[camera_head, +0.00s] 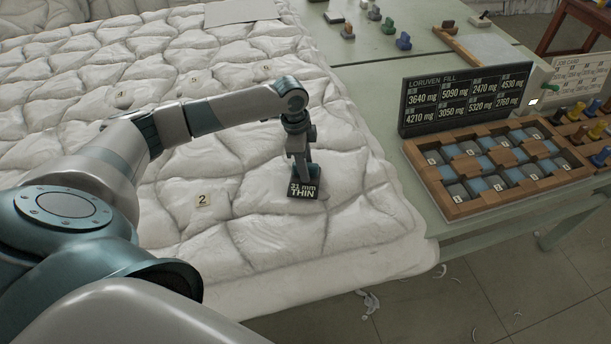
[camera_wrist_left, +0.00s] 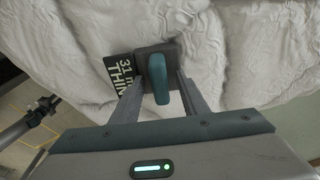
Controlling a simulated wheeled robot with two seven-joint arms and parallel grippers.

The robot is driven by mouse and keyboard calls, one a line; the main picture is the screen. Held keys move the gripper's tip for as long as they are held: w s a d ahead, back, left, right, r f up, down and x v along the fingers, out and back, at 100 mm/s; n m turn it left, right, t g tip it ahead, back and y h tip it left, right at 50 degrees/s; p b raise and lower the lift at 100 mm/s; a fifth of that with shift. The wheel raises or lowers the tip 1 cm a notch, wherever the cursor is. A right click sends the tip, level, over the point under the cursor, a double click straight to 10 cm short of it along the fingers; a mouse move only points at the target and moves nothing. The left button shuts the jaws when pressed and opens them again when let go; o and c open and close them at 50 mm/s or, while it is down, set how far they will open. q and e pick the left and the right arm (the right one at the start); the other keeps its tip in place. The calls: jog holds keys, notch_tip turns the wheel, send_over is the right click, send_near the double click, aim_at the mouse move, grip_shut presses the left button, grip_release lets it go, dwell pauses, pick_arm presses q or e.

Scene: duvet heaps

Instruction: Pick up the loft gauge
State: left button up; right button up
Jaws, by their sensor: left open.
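The loft gauge (camera_head: 303,192) stands on the white quilted duvet near its right side, with a black plate reading "31 mm THIN". In the left wrist view the gauge (camera_wrist_left: 121,72) shows a dark grey block with an upright teal handle (camera_wrist_left: 159,82). My left gripper (camera_head: 302,168) is directly above the gauge and points down. In the left wrist view its open fingers (camera_wrist_left: 160,84) lie on either side of the teal handle. I cannot tell whether they touch it. In the head view the gripper hides much of the handle. My right gripper is not in view.
Small numbered tags, such as the "2" tag (camera_head: 203,200), lie on the duvet. To the right, a pale green table (camera_head: 375,87) bears a wooden tray of compartments (camera_head: 459,211), a dark "LORUVEN FILL" board (camera_head: 466,98) and several coloured pieces. Scraps lie on the floor.

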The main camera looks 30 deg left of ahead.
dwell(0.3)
pick_arm(q)
grip_shut()
